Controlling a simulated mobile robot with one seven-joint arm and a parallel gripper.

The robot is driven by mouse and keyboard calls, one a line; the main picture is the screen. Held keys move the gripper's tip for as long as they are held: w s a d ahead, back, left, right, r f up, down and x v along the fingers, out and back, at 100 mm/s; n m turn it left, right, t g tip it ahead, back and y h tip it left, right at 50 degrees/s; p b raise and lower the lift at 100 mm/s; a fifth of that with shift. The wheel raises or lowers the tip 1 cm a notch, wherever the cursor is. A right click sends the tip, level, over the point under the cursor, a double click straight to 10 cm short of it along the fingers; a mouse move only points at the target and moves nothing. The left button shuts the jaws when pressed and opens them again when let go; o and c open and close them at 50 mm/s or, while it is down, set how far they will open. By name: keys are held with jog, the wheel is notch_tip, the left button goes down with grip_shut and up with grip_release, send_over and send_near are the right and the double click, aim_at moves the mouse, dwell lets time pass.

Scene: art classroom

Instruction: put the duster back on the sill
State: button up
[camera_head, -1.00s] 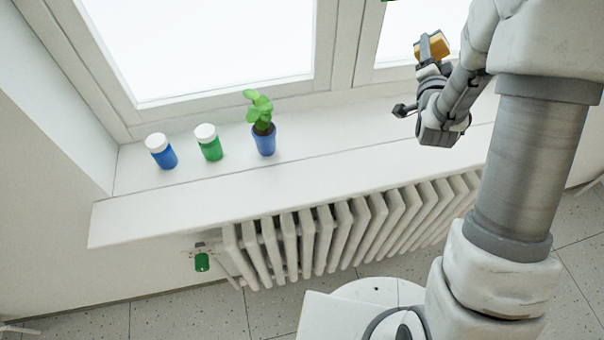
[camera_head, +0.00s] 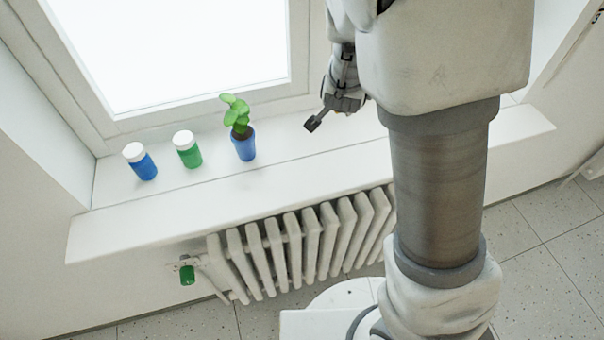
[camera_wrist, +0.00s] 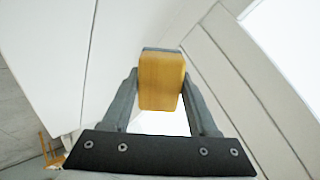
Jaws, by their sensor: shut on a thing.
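The duster (camera_wrist: 161,80), a yellow-brown block with a thin grey layer at its far edge, is between the two fingers of my gripper (camera_wrist: 160,92) in the wrist view. My gripper is shut on it. In the head view my gripper (camera_head: 345,98) is over the right part of the white window sill (camera_head: 300,150), partly behind my arm, and the duster is almost wholly hidden there. I cannot tell how high it is above the sill.
A blue jar (camera_head: 143,166) and a green jar (camera_head: 189,154), both white-lidded, and a plant in a blue pot (camera_head: 245,147) stand on the sill's left part. The sill between plant and gripper is clear. A radiator (camera_head: 290,245) is below; the window (camera_head: 180,50) is behind.

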jog(key=shift+s+a+f+m+g, duration=0.2)
jog(key=shift+s+f+g, duration=0.1)
jog(key=shift+s+g, duration=0.25)
jog(key=shift+s+a+f+m+g, duration=0.15)
jog(key=shift+s+f+m+g, duration=0.1)
jog(key=shift+s+g, duration=0.3)
jog(key=s+a+m+g+y+b, duration=0.1)
jog(key=s+m+g+y+b, duration=0.15)
jog(key=s+g, duration=0.9)
jog(key=t, duration=0.4)
send_over(302, 173)
jog(key=shift+h, duration=0.45)
notch_tip(302, 173, down, 7)
jog(key=shift+s+p, duration=0.1)
jog(key=shift+p, duration=0.2)
jog(key=shift+f, duration=2.05)
jog(key=o, duration=1.2)
